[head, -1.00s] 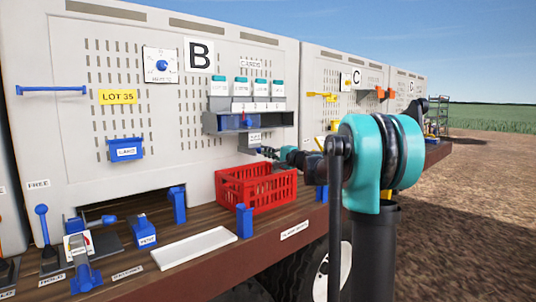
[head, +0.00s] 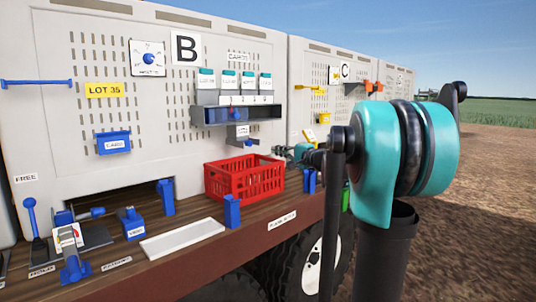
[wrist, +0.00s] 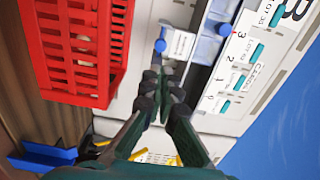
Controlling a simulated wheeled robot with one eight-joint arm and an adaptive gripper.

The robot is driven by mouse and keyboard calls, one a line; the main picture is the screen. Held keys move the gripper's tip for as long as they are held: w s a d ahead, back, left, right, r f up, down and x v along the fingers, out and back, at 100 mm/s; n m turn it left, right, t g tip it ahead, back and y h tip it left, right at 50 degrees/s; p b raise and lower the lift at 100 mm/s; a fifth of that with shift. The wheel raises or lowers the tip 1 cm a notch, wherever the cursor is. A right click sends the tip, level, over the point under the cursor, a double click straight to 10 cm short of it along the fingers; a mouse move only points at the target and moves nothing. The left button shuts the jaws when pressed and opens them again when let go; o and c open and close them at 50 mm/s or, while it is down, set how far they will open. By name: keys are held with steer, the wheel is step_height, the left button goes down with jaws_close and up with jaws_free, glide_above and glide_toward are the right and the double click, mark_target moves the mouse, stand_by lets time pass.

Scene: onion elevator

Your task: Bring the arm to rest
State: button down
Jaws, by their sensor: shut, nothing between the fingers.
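My arm reaches from the big teal joint at the right of the head view toward the panel, partly hidden behind that joint. My gripper (head: 279,150) is small in the head view, just right of the red crate's far end and in front of the panel. In the wrist view my gripper (wrist: 164,78) has its dark fingers together, with nothing between them. They point toward a small white-labelled holder with a blue knob (wrist: 178,42) under the shelf. I cannot tell the gap to it.
The red crate (head: 243,190) stands on the wooden bench, close beside my gripper in the wrist view (wrist: 60,88). The grey shelf (head: 262,113) with cards is above. Open ground lies right.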

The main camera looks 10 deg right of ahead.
steer(key=s+a+f+n+g+h, duration=0.1)
steer(key=s+a+f+n+g, duration=0.2)
steer(key=s+f, duration=0.65)
steer(key=s+a+f+n+g+h, duration=0.2)
steer(key=s+a+f+n+g, duration=0.15)
steer(key=s+f, duration=0.6)
steer(key=s+d+f+n+g+h, duration=0.2)
steer(key=s+d+f+h, duration=0.1)
steer(key=s+f, duration=0.7)
steer(key=s+d+f+n+g+h, duration=0.2)
steer(key=s+d+f+h, duration=0.2)
steer(key=s+f, duration=0.5)
step_height(320, 180, down, 3)
steer(key=shift+s+d+h, duration=0.3)
steer(key=shift+s+d, duration=0.05)
steer(key=shift+d, duration=0.6)
steer(key=shift+a, duration=0.1)
